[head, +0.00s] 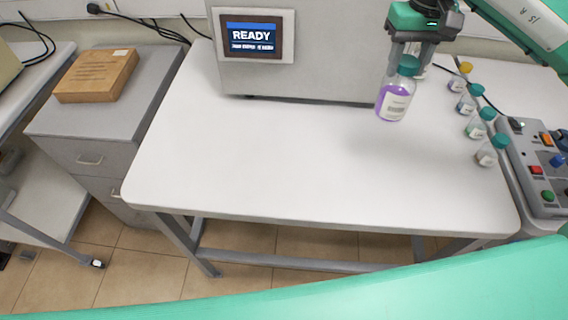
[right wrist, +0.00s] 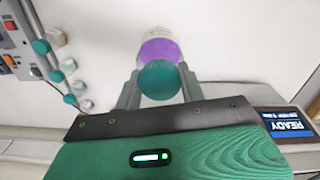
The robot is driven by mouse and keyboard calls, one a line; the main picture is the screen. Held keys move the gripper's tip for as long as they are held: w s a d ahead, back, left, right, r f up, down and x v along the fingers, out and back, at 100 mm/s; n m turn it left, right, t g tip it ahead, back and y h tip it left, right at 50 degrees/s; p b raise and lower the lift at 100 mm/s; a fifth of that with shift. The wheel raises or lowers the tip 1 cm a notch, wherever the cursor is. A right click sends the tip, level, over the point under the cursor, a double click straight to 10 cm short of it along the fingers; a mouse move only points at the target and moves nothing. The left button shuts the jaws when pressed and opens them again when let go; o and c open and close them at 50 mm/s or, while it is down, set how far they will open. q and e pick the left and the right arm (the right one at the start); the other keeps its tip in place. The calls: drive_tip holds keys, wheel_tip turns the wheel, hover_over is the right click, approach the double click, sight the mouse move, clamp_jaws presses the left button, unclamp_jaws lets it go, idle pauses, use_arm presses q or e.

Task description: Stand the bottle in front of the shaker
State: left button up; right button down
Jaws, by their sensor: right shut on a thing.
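The bottle (head: 394,101) is clear with purple liquid, a white label and a teal cap. My right gripper (head: 407,62) is shut on it near the cap and holds it up, slightly tilted in the head view, over the right part of the table. In the right wrist view the bottle (right wrist: 160,56) sits between the two fingers (right wrist: 159,88). The shaker (head: 305,75) is the grey box at the back of the table, with a screen reading READY; the screen also shows in the right wrist view (right wrist: 288,122). My left gripper is out of view.
Several capped bottles (head: 477,124) stand in a row at the table's right side. A control box (head: 535,165) with coloured buttons is at the far right. The white table (head: 290,160) is clear in front of the shaker. A cardboard box (head: 97,76) lies on the left cabinet.

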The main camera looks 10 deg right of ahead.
sight(399, 116)
drive_tip(key=shift+s+d+r+b, duration=0.25)
drive_tip(key=shift+d+r, duration=0.1)
drive_tip(key=shift+d, duration=0.2)
drive_tip(key=shift+s+d+r+b, duration=0.1)
drive_tip(key=shift+d+r+b, duration=0.2)
drive_tip(key=shift+d, duration=0.2)
drive_tip(key=shift+s+r, duration=0.15)
drive_tip(key=shift+r, duration=0.25)
wheel_tip(399, 116, down, 16)
drive_tip(key=shift+d+r, duration=0.1)
drive_tip(key=shift+r, duration=0.1)
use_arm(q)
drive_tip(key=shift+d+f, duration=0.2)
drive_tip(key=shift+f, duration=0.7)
use_arm(e)
wheel_tip(399, 116, down, 4)
drive_tip(key=shift+f, duration=0.2)
drive_tip(key=shift+f, duration=0.15)
drive_tip(key=c, duration=0.8)
unclamp_jaws()
drive_tip(key=shift+c, duration=0.2)
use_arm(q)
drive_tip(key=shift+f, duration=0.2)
